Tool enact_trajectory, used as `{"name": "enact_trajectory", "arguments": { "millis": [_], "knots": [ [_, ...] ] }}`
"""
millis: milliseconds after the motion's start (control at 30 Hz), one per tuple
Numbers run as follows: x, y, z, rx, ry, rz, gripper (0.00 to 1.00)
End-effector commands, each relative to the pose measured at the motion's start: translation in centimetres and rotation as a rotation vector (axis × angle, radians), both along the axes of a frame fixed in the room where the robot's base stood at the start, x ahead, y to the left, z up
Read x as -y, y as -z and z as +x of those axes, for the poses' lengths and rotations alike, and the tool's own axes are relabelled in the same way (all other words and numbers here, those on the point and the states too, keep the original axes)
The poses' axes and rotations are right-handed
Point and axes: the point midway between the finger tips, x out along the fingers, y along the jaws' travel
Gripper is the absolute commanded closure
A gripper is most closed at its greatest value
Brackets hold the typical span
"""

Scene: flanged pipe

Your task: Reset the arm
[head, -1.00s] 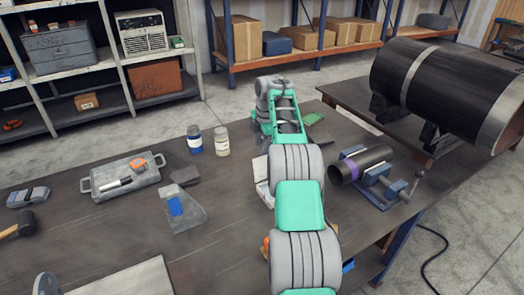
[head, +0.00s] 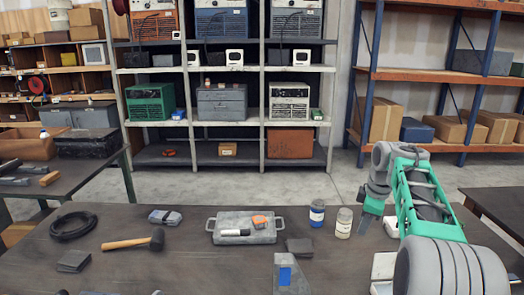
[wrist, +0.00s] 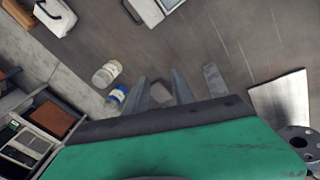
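My arm (head: 424,205), green and grey, rises at the right of the head view and reaches over the far part of the workbench (head: 200,270). It bends down at its far end to my gripper (head: 366,217), which is small there, just right of the white-capped bottle (head: 343,223). In the wrist view my gripper (wrist: 161,88) shows two grey fingers apart, with nothing clearly held between them. The blue-labelled bottle (head: 317,213) stands beside the white-capped one. Both also show in the wrist view, left of the fingers.
On the bench are a grey tray (head: 218,238), a mallet (head: 130,244), a black cable coil (head: 73,226) and a tool with a blue patch (head: 290,272). A pale sheet (wrist: 285,105) lies right in the wrist view. Shelving (head: 230,122) stands behind, across open floor.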

Motion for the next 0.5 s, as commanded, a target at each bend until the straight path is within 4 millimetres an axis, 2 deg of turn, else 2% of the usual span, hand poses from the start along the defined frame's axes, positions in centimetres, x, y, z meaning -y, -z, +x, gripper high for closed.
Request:
{"name": "enact_trajectory", "arguments": {
  "millis": [33,100,233,367,500],
  "knots": [
    [-2.4,-0.9,-1.5,0.008,0.064,0.022,0.69],
    [-5.4,-1.5,-3.8,0.016,0.176,0.058,0.69],
    [-10.3,-1.5,-8.9,0.030,0.385,0.122,0.69],
    [-14.1,-0.1,-14.7,0.042,0.591,0.185,0.69],
    [-16.8,2.8,-21.2,0.057,0.804,0.250,0.69]
  ]
}}
